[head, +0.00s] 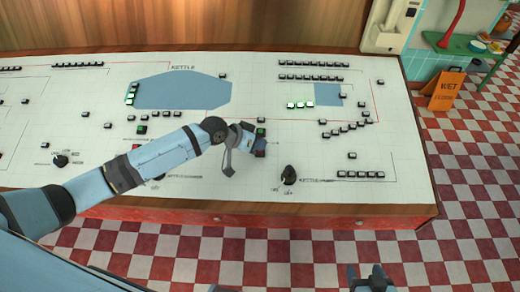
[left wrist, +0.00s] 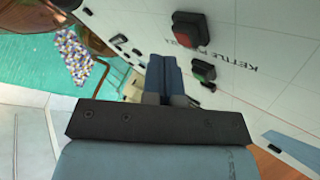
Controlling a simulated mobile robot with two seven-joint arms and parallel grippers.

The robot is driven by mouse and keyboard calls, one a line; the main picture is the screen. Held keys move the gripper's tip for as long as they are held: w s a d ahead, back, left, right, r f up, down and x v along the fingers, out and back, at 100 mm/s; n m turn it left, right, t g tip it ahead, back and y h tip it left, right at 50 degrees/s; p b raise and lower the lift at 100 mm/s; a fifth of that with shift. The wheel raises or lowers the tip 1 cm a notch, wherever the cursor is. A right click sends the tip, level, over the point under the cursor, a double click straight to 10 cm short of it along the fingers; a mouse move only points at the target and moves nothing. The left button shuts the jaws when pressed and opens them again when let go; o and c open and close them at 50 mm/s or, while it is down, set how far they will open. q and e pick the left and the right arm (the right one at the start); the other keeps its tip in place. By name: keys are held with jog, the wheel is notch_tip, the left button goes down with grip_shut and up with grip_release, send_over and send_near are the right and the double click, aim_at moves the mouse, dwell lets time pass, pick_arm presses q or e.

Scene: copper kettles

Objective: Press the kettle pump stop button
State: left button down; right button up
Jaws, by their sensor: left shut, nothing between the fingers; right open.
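The red stop button (left wrist: 190,28) sits in a dark housing on the white panel in the left wrist view, beside printed lettering that reads "KETTLE P...". A green button (left wrist: 203,70) is below it; it also shows in the head view (head: 261,131). My left gripper (left wrist: 164,60) is shut and empty, its fingertips left of both buttons in the wrist picture. In the head view my left gripper (head: 257,146) is over the panel by the green button and largely covers the red one. Whether it touches anything cannot be told. My right gripper (head: 371,277) is open and empty at the bottom edge.
The white panel (head: 200,190) carries several small buttons and indicators. A black knob (head: 289,175) stands right of my left gripper. The panel has a wooden front edge (head: 330,211). An orange wet-floor sign (head: 444,91) stands on the checkered floor (head: 470,190) at right.

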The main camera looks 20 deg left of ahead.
pick_arm(q)
jog(key=r+p, duration=0.2)
jog(key=s+r+p, duration=0.1)
jog(key=r+p, duration=0.1)
jog(key=r, duration=0.1)
jog(key=shift+d+p, duration=0.15)
jog(key=shift+p, duration=0.2)
jog(key=shift+f, duration=0.1)
dwell(0.4)
